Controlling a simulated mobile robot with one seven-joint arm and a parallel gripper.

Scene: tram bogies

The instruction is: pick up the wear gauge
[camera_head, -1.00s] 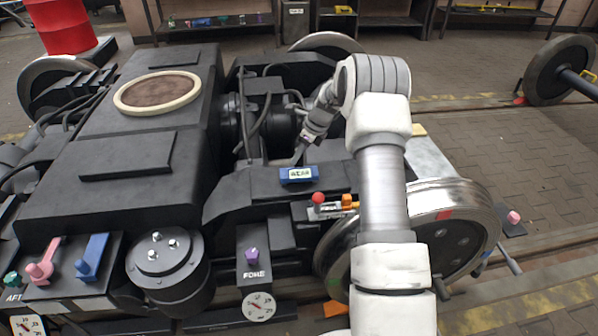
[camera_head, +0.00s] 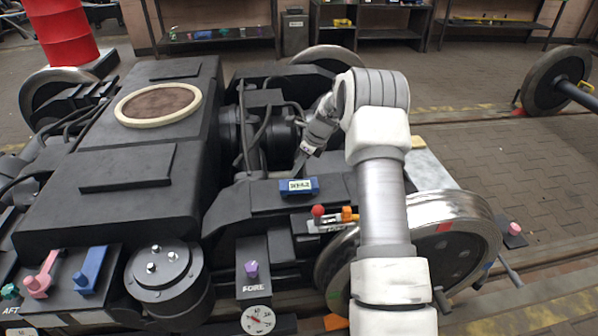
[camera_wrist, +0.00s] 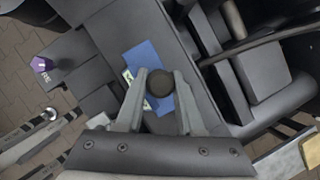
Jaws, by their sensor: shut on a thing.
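The wear gauge (camera_head: 298,187) is a blue block with a pale lettered label, on the dark bogie frame in the head view. The blue block also shows in the wrist view (camera_wrist: 144,57), partly hidden by my fingers. A dark round knob (camera_wrist: 160,82) stands over the blue block there. My gripper (camera_wrist: 160,88) has its fingertips closed on either side of this knob. In the head view my gripper (camera_head: 299,168) reaches down just behind the blue block, and its fingertips are hard to make out. I cannot tell whether the block is clear of the frame.
A red-knobbed lever (camera_head: 318,211) and an orange piece (camera_head: 348,214) stand in front of the gauge. A purple knob (camera_head: 251,269) is at the front. The steel wheel (camera_head: 455,222) lies to the right. Cables and dark housings crowd behind my gripper.

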